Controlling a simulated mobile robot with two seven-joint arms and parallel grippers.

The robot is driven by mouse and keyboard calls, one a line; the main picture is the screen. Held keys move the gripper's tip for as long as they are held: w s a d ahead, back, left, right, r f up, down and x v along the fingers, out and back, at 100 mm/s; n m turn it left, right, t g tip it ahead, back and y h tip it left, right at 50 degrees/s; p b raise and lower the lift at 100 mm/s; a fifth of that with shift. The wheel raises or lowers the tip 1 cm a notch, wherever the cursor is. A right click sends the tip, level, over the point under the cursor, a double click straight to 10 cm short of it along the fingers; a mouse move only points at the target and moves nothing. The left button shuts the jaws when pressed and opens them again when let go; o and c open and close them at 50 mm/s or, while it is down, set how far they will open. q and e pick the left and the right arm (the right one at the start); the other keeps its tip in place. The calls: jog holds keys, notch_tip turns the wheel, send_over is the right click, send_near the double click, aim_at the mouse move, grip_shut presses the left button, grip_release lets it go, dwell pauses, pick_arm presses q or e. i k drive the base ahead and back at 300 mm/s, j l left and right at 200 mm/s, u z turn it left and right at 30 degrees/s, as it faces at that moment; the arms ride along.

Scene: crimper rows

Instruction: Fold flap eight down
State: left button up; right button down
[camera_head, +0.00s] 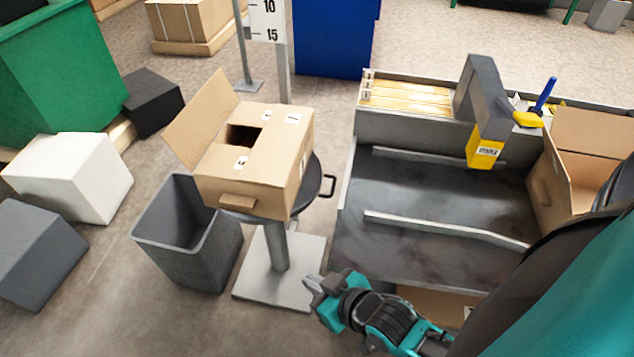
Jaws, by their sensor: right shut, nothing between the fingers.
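A cardboard box (285,175) sits on a round dark stand (327,200). A large flap (203,117) on its left side stands up, tilted outward. The other top flaps lie folded down, with small white labels too small to read, and a dark gap (241,136) shows between them. I cannot tell which flap is number eight. My right gripper (318,290) is in front of the stand, below and to the right of the box, apart from it. It is shut and empty. My left gripper is not in view.
A grey bin (190,240) stands left of the stand. A dark bench (430,240) with metal rails, a grey and yellow device (486,148) and an open carton (597,140) is on the right. White (75,178) and grey (38,250) blocks lie at left.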

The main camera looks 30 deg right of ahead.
aim_at(189, 133)
jog(key=z, duration=0.6)
jog(key=i+j+z, duration=0.15)
jog(key=j+z, duration=0.2)
jog(key=i+j+z, duration=0.1)
jog(key=j+z, duration=0.2)
jog(key=j, duration=0.3)
jog(key=j+z, duration=0.25)
jog(key=j, duration=0.65)
jog(key=i, duration=0.05)
